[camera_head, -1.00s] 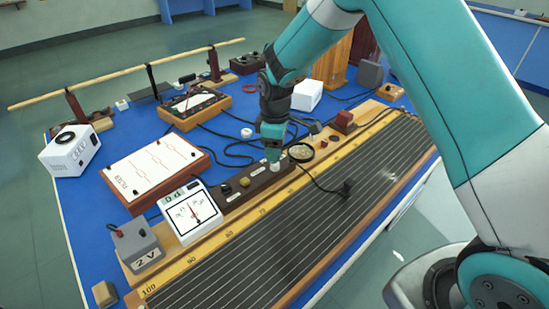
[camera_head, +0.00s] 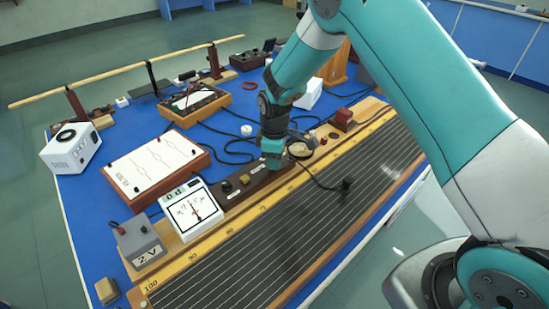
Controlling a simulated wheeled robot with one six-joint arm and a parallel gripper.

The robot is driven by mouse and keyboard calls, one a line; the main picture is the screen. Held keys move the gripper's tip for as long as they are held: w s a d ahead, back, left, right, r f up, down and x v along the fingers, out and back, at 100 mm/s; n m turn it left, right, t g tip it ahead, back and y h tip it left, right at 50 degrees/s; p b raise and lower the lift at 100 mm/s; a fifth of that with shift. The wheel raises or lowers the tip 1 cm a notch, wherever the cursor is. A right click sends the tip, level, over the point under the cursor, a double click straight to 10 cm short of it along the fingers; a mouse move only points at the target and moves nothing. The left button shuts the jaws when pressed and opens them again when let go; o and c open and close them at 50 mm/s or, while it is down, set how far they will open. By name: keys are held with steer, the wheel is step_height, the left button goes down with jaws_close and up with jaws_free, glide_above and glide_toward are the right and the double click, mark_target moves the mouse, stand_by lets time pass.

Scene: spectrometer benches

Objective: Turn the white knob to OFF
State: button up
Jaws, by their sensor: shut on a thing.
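A dark brown control strip (camera_head: 256,184) lies along the back edge of the ruled board, with a yellow knob (camera_head: 244,179) and a black knob (camera_head: 226,187) on it, each beside a small white label. My gripper (camera_head: 272,164) points down at the right part of this strip, where the white knob stood in view earlier. The gripper is shut on the white knob and now hides it. The knob's pointer and its OFF mark cannot be made out.
A white needle meter (camera_head: 191,212) and a grey 2 V box (camera_head: 138,243) stand left of the strip. A round dish (camera_head: 299,148) is close to the right of my gripper. Black cables (camera_head: 235,150) run behind it. The ruled board (camera_head: 290,235) in front is mostly clear.

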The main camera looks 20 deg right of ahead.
steer(key=shift+m, duration=0.3)
steer(key=m+b, duration=0.1)
steer(key=m, duration=1)
steer(key=shift+b, duration=0.4)
stand_by(0.4)
steer(key=o, duration=0.9)
step_height(320, 180, up, 18)
steer(key=shift+f+b, duration=0.25)
steer(key=shift+b, duration=0.8)
